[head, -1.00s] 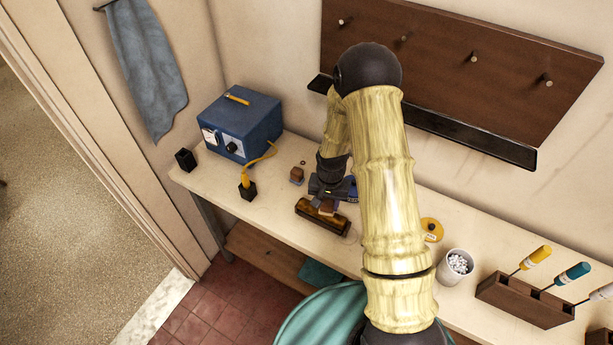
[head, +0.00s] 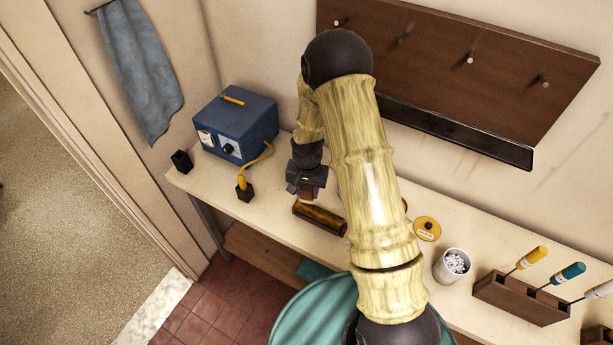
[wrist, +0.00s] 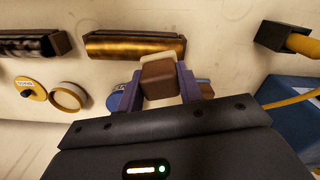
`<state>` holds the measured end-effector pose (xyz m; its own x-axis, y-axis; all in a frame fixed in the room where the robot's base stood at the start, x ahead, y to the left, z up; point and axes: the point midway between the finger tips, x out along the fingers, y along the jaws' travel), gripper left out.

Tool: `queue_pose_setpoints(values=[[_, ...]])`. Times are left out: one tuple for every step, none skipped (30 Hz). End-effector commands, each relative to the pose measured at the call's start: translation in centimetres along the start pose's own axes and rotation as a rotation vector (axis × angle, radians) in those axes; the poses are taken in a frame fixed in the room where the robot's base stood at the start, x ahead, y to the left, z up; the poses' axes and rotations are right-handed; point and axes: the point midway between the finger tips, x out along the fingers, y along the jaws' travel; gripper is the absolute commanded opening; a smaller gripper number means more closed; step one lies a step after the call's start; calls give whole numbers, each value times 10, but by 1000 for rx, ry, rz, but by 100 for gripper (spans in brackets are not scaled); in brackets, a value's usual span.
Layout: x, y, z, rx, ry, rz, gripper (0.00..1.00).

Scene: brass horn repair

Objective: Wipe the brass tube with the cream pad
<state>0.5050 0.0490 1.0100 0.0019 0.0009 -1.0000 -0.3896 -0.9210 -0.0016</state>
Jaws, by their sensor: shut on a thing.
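The brass tube (head: 319,217) lies in a dark cradle near the bench's front edge. In the wrist view the tube (wrist: 135,47) looks streaked brown and gold. My gripper (head: 306,193) is just behind the tube's left end in the head view. In the wrist view its purple fingers are shut on a brown block (wrist: 160,80) with the cream pad (wrist: 163,57) at its far side. The pad overlaps the cradle's edge in that view; I cannot tell whether they touch. In the head view the pad is hidden.
A blue box (head: 235,125) stands left, near a black holder (head: 244,192) with a yellow-handled tool. A yellow tin (head: 427,229), a white cup (head: 452,265) and a screwdriver rack (head: 520,297) are on the right. A second dark tube in a cradle (wrist: 25,45) shows in the wrist view.

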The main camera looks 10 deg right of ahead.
Motion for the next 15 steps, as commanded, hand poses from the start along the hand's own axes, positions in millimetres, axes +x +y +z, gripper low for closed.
queue_pose_setpoints(values=[[-8, 0, 0, 0, 1, -1, 14], [-11, 0, 0, -1, 1, -1, 14], [-15, 0, 0, -1, 1, -1, 14], [-18, 0, 0, -1, 1, -1, 14], [-20, -1, 0, -1, 1, 0, 14], [-24, -1, 0, -2, 1, 0, 14], [-26, -1, 0, -3, 0, 0, 14], [-29, -1, 1, -3, 0, 0, 14], [-33, -2, 1, -4, 0, 0, 14], [-35, -2, 1, -3, 0, 0, 14], [-38, -1, 0, -3, 0, 0, 14], [-41, 0, 0, -1, 1, 0, 14], [-42, 0, 0, 1, 1, 0, 14], [-44, 1, -1, 3, 1, 0, 14], [-45, 2, -1, 5, 1, 0, 14]])
